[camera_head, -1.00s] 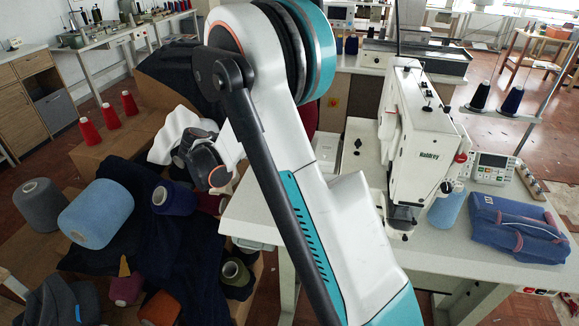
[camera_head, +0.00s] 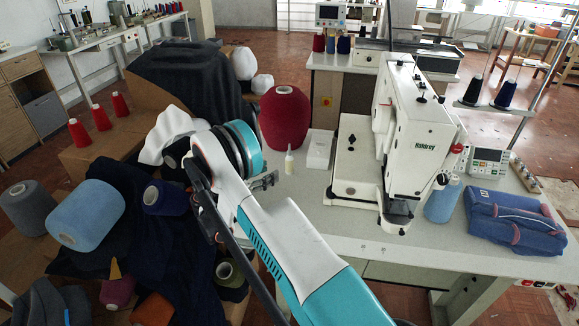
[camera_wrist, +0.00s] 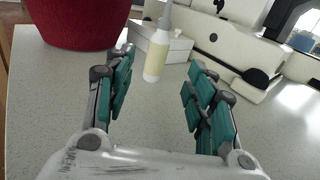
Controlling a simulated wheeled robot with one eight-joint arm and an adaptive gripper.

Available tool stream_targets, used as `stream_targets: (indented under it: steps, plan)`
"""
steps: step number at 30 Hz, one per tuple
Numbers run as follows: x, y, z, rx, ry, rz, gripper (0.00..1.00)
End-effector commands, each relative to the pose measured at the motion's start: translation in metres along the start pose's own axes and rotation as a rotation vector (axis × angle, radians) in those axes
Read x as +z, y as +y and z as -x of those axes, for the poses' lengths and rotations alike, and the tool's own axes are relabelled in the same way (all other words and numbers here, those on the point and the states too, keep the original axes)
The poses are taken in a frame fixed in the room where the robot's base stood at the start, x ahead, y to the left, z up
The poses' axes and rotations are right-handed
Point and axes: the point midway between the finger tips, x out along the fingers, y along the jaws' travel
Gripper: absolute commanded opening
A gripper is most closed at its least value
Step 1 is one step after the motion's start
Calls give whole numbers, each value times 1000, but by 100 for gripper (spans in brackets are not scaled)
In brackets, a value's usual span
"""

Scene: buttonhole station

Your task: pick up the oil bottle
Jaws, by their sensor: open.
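The oil bottle (camera_head: 289,161) is a small white bottle with a yellowish label and a thin nozzle. It stands upright on the sewing table, in front of a large red thread cone. In the wrist view the bottle (camera_wrist: 157,48) stands ahead of my gripper (camera_wrist: 158,88), roughly between the two fingers and beyond their tips. My gripper is open with nothing between its green-padded fingers. In the head view my gripper (camera_head: 265,181) shows at the end of my arm, left of and a little nearer than the bottle.
The red cone (camera_head: 285,117) stands close behind the bottle, and a white box (camera_head: 319,149) is just to its right. The white sewing machine (camera_head: 408,135) stands farther right. The table front is clear.

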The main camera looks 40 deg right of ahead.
Motion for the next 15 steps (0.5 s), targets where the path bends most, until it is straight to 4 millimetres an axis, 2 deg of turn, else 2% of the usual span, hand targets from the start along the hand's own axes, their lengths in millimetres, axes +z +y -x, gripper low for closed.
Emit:
stream_targets:
  steps: [1,6,9,15]
  plan:
    - [-2,-1,-12,-3,0,0,50]
    - [-2,0,-42,-2,1,-1,50]
    - [-1,0,-53,-1,1,-1,50]
    - [0,1,-62,1,2,-2,50]
